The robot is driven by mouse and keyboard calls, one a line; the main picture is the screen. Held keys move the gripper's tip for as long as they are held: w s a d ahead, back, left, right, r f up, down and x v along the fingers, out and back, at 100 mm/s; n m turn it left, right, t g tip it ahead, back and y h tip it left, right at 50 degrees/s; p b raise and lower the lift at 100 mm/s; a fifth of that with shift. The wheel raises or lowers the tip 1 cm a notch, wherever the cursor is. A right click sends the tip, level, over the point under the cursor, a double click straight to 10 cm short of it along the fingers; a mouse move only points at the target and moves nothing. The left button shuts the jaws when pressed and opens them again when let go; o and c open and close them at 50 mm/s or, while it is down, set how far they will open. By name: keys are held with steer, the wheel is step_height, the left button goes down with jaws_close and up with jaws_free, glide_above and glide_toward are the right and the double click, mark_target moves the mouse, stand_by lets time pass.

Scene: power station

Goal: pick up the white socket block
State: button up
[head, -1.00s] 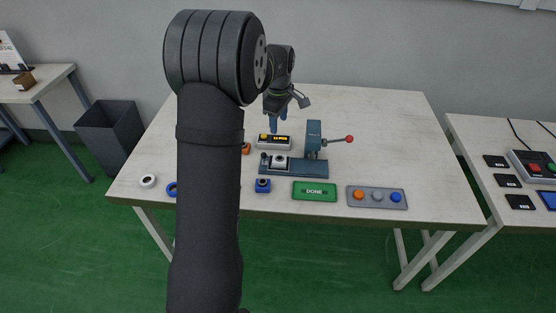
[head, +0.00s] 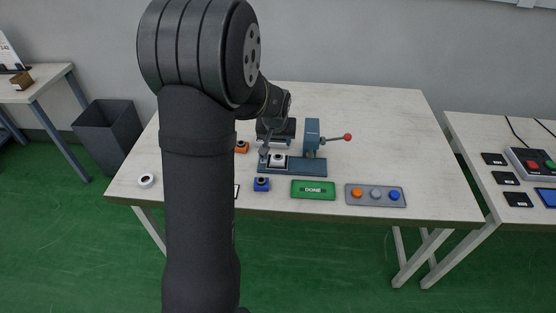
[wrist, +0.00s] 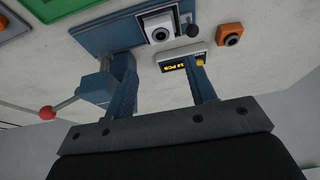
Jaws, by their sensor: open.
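The white socket block (head: 277,158) sits in the blue press fixture (head: 310,168) on the table. In the wrist view the white block (wrist: 160,27) shows its dark round socket, at the top middle of the picture.
The press's red-knobbed lever (head: 347,137) sticks out to the right. A counter box (wrist: 184,64) and an orange block (wrist: 229,34) are close to my fingers. A blue block (head: 262,184), a green DONE plate (head: 313,190) and a button panel (head: 376,195) line the front.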

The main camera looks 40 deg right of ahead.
mark_target(278, 156)
steer(key=x, duration=1.3)
steer(key=shift+w, duration=0.15)
steer(key=shift+c, duration=0.4)
steer(key=c, duration=0.6)
